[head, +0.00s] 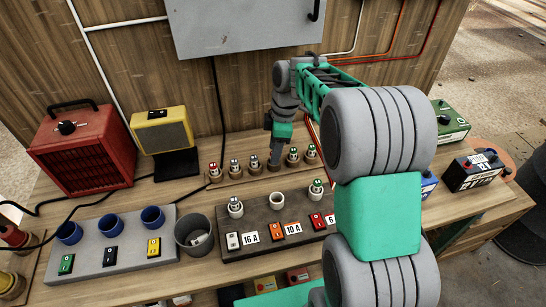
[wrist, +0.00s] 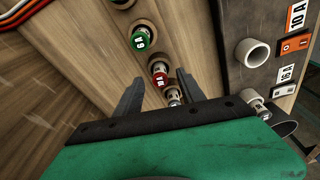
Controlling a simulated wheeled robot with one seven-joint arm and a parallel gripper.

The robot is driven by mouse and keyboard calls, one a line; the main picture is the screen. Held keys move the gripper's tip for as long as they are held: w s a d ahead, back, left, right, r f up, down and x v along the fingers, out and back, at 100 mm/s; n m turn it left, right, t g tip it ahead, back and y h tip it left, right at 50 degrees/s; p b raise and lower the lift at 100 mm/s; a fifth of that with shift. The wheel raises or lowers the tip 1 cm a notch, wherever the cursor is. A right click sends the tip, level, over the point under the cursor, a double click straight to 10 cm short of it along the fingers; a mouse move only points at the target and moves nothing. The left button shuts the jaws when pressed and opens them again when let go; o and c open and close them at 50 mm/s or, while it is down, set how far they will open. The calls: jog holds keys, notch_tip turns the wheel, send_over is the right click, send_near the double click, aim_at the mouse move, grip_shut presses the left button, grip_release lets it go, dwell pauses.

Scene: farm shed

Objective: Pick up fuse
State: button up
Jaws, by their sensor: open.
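Several small fuses with coloured, numbered caps stand in a row of holders along the back of the bench. At the row's left end is a red-capped fuse (head: 215,169), and to the right is a green-capped fuse (head: 293,154). My gripper (head: 275,160) points down into the row, hiding part of it. In the wrist view my gripper (wrist: 158,78) is open, with a red-capped fuse (wrist: 160,80) showing between its fingertips. I cannot tell whether the fingers touch it. A green-capped fuse (wrist: 143,40) stands farther up, outside the fingers.
A dark fuse board (head: 265,240) has an empty socket (head: 277,200) between two fitted fuses. A grey cup (head: 193,236) stands left of it, beside a grey switch panel (head: 110,252). A red heater (head: 83,150) and yellow lamp (head: 162,130) stand back left. Batteries stand right.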

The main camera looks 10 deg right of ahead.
notch_tip(320, 180, down, 2)
jog(key=shift+a, duration=0.15)
grip_shut()
dwell(0.4)
